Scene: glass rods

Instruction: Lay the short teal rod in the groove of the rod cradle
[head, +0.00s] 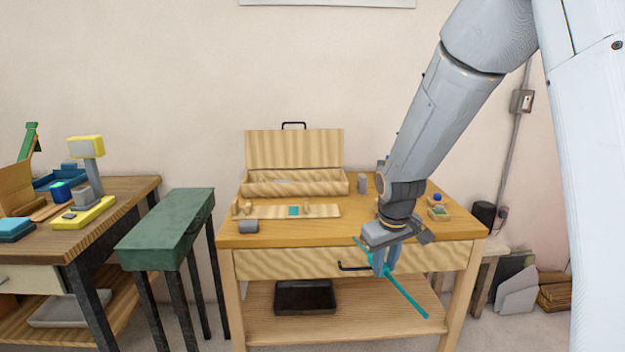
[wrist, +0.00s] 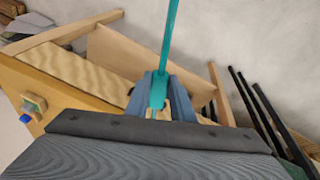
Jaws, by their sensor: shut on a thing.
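My gripper (head: 385,268) is shut on the teal rod (head: 408,299), in front of the wooden table's front edge. The rod slants down to the right in the head view, with a short end above the fingers. In the wrist view the rod (wrist: 170,40) stands out between the fingers of my gripper (wrist: 160,98). A flat wooden board (head: 262,211) with small upright pegs and a teal patch lies on the table, left of my gripper; it may be the rod cradle. I cannot make out a groove in it.
An open wooden box (head: 295,187) stands at the back of the table (head: 330,231). A grey cylinder (head: 249,226) lies at the front left. Small items (head: 438,213) sit at the right. A green stool (head: 165,235) and another bench (head: 120,192) stand left.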

